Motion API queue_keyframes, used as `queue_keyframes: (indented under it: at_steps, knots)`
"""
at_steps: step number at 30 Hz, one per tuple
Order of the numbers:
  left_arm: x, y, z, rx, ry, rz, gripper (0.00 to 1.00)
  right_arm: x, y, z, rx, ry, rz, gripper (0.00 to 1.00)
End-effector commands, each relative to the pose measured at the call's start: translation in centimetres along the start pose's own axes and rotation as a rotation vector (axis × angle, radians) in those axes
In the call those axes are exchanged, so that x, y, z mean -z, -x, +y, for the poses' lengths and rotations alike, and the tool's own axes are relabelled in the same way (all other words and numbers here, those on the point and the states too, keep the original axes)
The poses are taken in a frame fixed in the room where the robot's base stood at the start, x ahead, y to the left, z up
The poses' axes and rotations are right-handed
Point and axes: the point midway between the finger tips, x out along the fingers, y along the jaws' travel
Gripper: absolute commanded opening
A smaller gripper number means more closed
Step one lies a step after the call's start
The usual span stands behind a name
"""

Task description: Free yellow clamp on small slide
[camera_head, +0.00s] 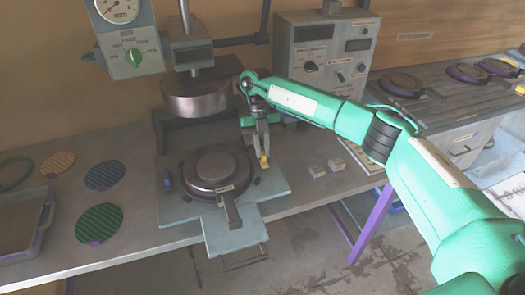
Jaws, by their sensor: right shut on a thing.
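My right arm reaches in from the right, and my right gripper (263,150) points down just right of the round dark plate mould (216,168). Its jaws are shut on the small yellow clamp (264,163), of which only the lower part shows below the fingers. The mould sits on a grey slide (235,228) that juts toward me under the press head (196,94). My left gripper is not in view.
Patterned discs, one of them green (99,222), and a grey tray (22,226) lie on the left of the bench. A control box (320,52) stands behind, and dark round moulds (402,84) line the right bench.

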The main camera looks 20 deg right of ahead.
Motion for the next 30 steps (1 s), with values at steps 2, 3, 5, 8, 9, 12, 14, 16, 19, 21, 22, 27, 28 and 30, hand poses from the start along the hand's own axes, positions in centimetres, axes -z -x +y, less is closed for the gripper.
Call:
queue_keyframes:
  at_steps: [2,3,5,8,9,12,14,16,19,21,22,27,28,30]
  knots:
    - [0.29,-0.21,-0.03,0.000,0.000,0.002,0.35,-0.07,-0.04,0.01,0.015,0.034,-0.002,0.00]
    - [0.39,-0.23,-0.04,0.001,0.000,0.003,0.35,-0.06,-0.02,0.01,0.021,0.048,-0.002,0.00]
    - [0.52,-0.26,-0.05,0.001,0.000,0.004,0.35,-0.05,0.03,0.01,0.029,0.068,-0.002,0.00]
    - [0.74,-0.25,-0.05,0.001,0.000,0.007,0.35,-0.04,0.06,0.02,0.039,0.092,-0.002,0.00]
    - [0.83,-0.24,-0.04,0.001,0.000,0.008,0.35,-0.03,0.07,0.03,0.042,0.098,-0.002,0.00]
    - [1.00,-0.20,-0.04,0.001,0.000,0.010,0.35,-0.02,0.08,0.03,0.046,0.109,-0.002,0.00]
    - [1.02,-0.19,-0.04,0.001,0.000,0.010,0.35,-0.01,0.08,0.03,0.048,0.113,-0.002,0.00]
    - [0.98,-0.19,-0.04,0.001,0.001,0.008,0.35,0.00,0.09,0.04,0.049,0.115,-0.002,0.00]
    - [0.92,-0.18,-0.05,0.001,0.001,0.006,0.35,0.00,0.09,0.04,0.049,0.116,-0.002,0.00]
    - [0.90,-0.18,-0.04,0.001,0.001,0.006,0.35,0.01,0.09,0.04,0.049,0.116,-0.002,0.00]
    - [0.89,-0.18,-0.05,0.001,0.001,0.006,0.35,0.01,0.09,0.04,0.049,0.116,-0.001,0.00]
    - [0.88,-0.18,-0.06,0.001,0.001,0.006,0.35,0.01,0.08,0.05,0.048,0.115,-0.001,0.29]
    - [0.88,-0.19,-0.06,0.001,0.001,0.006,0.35,0.01,0.07,0.05,0.048,0.115,-0.001,0.34]
    - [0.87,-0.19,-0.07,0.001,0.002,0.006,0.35,0.01,0.06,0.05,0.048,0.115,-0.001,0.35]
